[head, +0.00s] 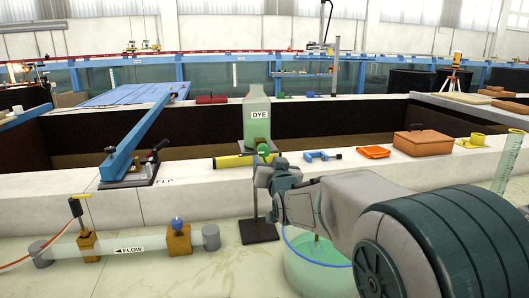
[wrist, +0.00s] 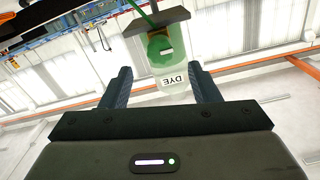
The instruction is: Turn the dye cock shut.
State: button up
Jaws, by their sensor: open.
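The dye bottle (head: 256,112) is a pale green translucent container with a "DYE" label, standing behind my gripper in the head view. The green dye cock (head: 263,149) shows at its foot, just above my gripper (head: 268,165). In the wrist view the picture is turned over, and the green cock (wrist: 160,48) appears beyond my gripper (wrist: 160,70), between the lines of its two fingers. The fingers are apart, with nothing held between them. The cock's exact handle angle is hard to tell. My wrist hides part of the stand below the cock.
A yellow cylinder (head: 233,160) lies left of the cock. A blue clamp (head: 321,156), an orange cloth (head: 373,152) and a brown case (head: 422,143) lie on the ledge to the right. A glass bowl (head: 310,268) stands below my arm. A flow tube (head: 130,246) lies at front left.

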aim_at(264, 153)
jog(key=p+x, duration=0.1)
jog(key=x, duration=0.6)
jog(key=shift+w+a, duration=0.1)
jog(key=shift+w, duration=0.2)
jog(key=shift+f, duration=0.1)
jog(key=c, duration=1)
